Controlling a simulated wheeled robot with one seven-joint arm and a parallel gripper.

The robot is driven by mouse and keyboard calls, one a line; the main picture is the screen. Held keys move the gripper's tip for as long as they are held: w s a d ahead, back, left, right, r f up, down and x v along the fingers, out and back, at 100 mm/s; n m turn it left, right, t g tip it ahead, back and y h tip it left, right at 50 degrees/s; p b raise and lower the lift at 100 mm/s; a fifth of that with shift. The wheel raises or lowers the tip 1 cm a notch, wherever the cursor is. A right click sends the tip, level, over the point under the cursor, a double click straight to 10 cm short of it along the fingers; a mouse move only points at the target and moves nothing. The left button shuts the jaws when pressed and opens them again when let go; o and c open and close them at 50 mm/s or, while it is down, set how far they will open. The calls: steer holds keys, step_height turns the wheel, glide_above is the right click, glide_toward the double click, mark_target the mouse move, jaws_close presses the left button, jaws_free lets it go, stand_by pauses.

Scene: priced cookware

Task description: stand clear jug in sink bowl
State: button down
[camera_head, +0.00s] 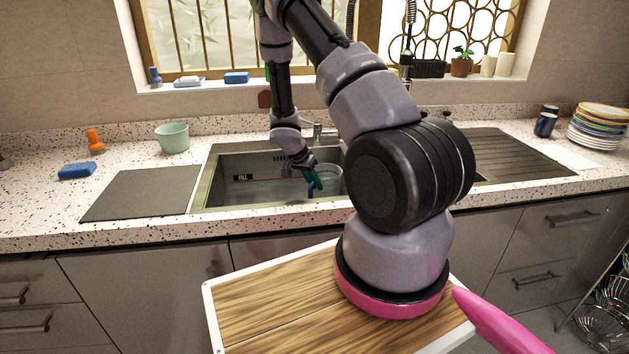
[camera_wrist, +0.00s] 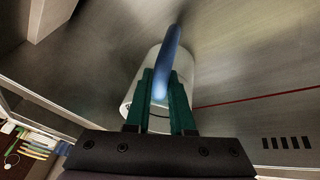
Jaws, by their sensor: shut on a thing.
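The clear jug (camera_head: 329,174) is inside the sink bowl (camera_head: 265,190), low down near its middle divider. It has a pale, see-through body and a blue handle (camera_wrist: 172,48). My gripper (camera_head: 312,181) reaches down into the bowl from behind the jug's left side. In the wrist view, its green fingers (camera_wrist: 163,85) are shut on the blue handle, with the jug body (camera_wrist: 189,76) just beyond them. The jug looks roughly upright in the head view. I cannot tell whether its base touches the bowl floor.
The faucet (camera_head: 319,131) stands behind the bowl. A grey board (camera_head: 140,193), a pale green pot (camera_head: 172,138) and a blue sponge (camera_head: 77,171) lie to the left. A ribbed drainboard (camera_head: 510,155) and stacked plates (camera_head: 598,127) are at right. My arm hides part of the sink.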

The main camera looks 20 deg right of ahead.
steer(key=shift+c, duration=0.7)
jaws_free()
step_height(320, 180, up, 18)
stand_by(0.7)
steer(key=v, duration=1.1)
